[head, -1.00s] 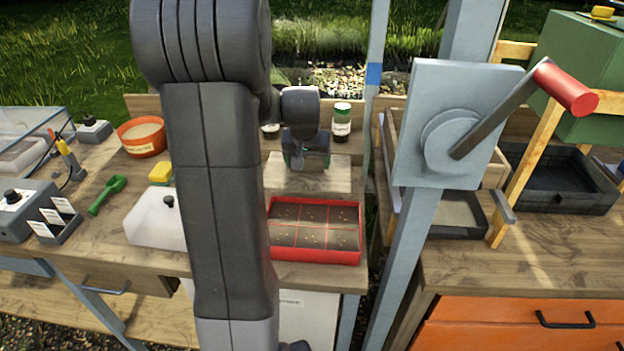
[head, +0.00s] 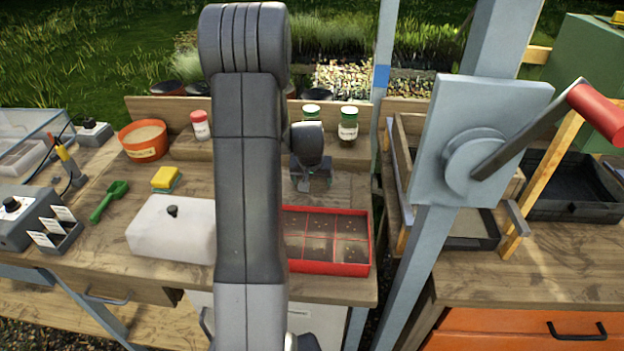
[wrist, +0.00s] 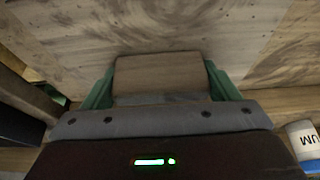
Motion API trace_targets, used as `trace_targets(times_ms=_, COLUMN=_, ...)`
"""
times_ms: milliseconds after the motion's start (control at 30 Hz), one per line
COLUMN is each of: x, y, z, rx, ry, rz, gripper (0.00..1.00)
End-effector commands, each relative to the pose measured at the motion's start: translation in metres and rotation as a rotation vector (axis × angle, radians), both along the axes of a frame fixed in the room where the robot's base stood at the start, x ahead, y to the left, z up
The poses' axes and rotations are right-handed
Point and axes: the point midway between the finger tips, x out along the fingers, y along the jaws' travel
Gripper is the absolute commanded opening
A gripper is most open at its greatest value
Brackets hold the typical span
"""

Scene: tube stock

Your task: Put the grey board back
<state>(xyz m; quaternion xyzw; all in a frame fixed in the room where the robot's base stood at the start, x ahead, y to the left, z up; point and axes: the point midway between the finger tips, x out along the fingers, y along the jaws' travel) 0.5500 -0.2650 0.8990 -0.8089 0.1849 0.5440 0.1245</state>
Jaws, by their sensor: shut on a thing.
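My gripper (head: 312,183) points down behind the red seed tray and is shut. In the wrist view its green fingers (wrist: 158,90) close on both sides of a brown wooden block (wrist: 157,74), which looks like the handle of the board. The flat grey-brown board (wrist: 160,28) spreads out beyond the block. In the head view the board (head: 342,190) shows below the gripper, between the shelf and the tray. I cannot tell whether it touches the bench. My arm hides part of its left side.
The red tray (head: 368,240) of soil lies just in front. A white lidded box (head: 170,236) stands left, with a yellow sponge (head: 165,178) behind. Green-lidded jars (head: 348,128) stand on the back shelf. A post and grey crank box (head: 475,150) stand close right.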

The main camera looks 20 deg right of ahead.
Motion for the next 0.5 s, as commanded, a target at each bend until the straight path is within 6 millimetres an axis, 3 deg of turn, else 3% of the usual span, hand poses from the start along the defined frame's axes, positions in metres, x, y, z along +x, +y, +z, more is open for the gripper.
trace_targets(times_ms=367, x=0.0001, y=-0.0001, z=-0.0054, rx=0.0, ry=-0.001, rz=0.0, gripper=0.55)
trace_targets(times_ms=400, x=0.0, y=-0.0001, z=-0.0058, rx=0.0, ry=0.0, rz=0.0, gripper=0.84)
trace_targets(times_ms=500, x=0.0, y=-0.0001, z=-0.0045, rx=0.0, ry=0.0, rz=0.0, gripper=1.0)
